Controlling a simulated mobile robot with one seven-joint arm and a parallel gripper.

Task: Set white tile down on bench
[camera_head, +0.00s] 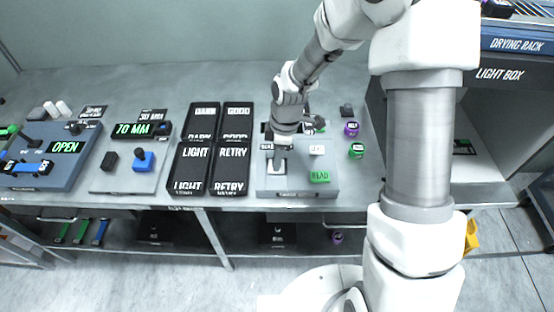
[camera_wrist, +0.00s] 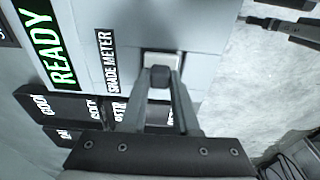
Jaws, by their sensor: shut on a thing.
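The white tile (camera_wrist: 163,58) shows in the wrist view as a pale square with a dark knob, between my fingertips. My gripper (camera_wrist: 162,78) is shut on that knob. I cannot tell whether the tile touches the meter's top. The shade meter also shows in the wrist view (camera_wrist: 120,15), with a green READY display. The grey bench (camera_head: 225,82) carries the meter.
Black labelled trays (camera_head: 230,168) stand just left of the meter. A grey panel with a blue knob (camera_head: 143,160) lies further left. Purple (camera_head: 352,129) and green (camera_head: 356,150) labelled pots stand on the right. The light box (camera_head: 500,75) is at far right. The back of the bench is clear.

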